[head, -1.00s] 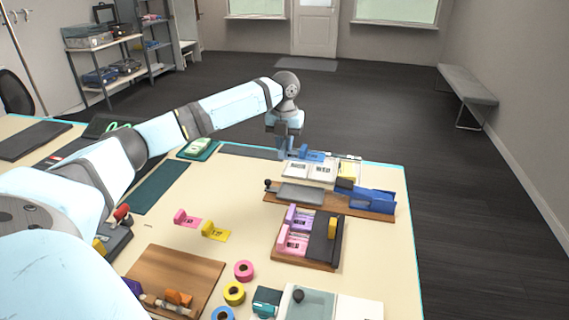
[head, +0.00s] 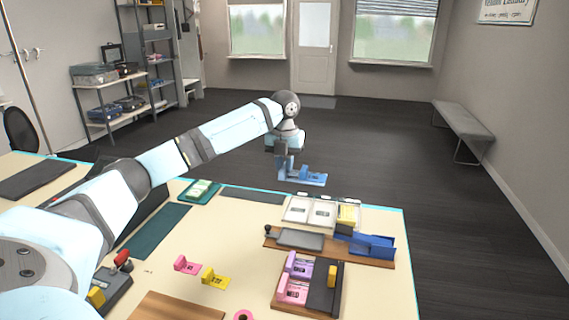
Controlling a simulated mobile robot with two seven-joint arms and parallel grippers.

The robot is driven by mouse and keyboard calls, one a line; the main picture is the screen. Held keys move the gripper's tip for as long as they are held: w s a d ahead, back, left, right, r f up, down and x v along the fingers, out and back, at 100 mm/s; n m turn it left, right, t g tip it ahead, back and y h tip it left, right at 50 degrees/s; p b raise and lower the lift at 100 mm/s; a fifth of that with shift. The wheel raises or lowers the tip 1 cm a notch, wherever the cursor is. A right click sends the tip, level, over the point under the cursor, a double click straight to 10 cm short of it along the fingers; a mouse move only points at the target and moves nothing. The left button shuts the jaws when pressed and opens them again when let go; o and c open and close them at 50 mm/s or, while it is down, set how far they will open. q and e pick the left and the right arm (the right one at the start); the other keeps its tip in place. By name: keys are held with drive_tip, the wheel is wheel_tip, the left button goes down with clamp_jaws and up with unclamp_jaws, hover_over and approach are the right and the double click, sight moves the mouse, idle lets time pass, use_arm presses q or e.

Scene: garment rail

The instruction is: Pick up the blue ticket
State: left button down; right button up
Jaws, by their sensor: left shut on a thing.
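The blue ticket (head: 311,178) is a small flat tag with a raised tab. My left gripper (head: 288,172) is shut on it and holds it in the air near the table's far edge, above and behind the white trays (head: 297,211). The gripper points down, and its fingers partly hide the ticket's left end. My right gripper is not in the head view.
A pink ticket (head: 186,265) and a yellow ticket (head: 216,279) lie on the cream table (head: 173,245). A wooden rack (head: 323,309) holds purple and pink tickets. A blue holder (head: 371,244) stands on a wooden board at the right. Bare tabletop lies left of the rack.

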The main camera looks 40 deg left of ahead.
use_arm(q)
drive_tip(key=shift+r+p, duration=1.3)
drive_tip(key=shift+p, duration=0.1)
